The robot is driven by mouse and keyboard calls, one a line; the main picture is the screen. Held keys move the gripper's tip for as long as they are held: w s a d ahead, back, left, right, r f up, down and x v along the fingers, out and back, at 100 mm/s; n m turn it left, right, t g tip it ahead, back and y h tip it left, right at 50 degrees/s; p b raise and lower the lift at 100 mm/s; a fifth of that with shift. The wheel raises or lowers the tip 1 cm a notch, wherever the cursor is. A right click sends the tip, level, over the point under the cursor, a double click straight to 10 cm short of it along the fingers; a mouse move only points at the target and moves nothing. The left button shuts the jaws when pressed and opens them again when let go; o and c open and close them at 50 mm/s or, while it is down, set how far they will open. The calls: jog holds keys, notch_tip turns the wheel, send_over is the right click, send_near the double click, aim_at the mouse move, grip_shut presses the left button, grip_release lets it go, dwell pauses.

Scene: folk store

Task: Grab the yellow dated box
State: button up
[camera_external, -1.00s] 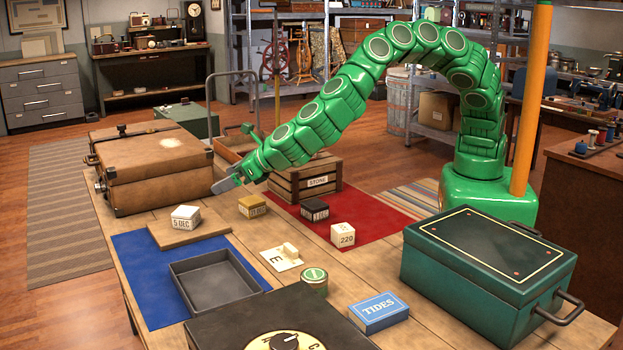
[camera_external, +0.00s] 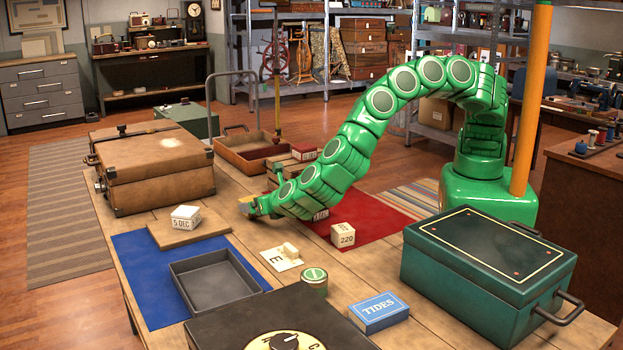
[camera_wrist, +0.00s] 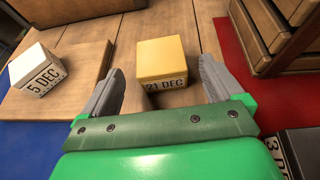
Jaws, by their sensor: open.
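The yellow dated box (camera_wrist: 162,58) is a small cube with a "21 DEC" label on its front, standing on the wooden table in the wrist view. My gripper (camera_wrist: 158,85) is open, with one grey finger on each side of the box's near end; I cannot tell whether either finger touches it. In the external view my gripper (camera_external: 246,207) is low over the table, and the arm hides most of the yellow box there.
A white "5 DEC" box (camera_wrist: 37,70) stands on a wooden board left of the gripper. A dark dated box (camera_wrist: 300,150) is at the right on the red cloth (camera_wrist: 238,72). A wooden crate (camera_wrist: 275,30) stands close at the right.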

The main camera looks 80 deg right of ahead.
aim_at(251, 200)
jog(key=shift+x, duration=2.65)
jog(key=shift+d+r, duration=0.1)
jog(key=shift+r, duration=0.1)
jog(key=c, duration=1.1)
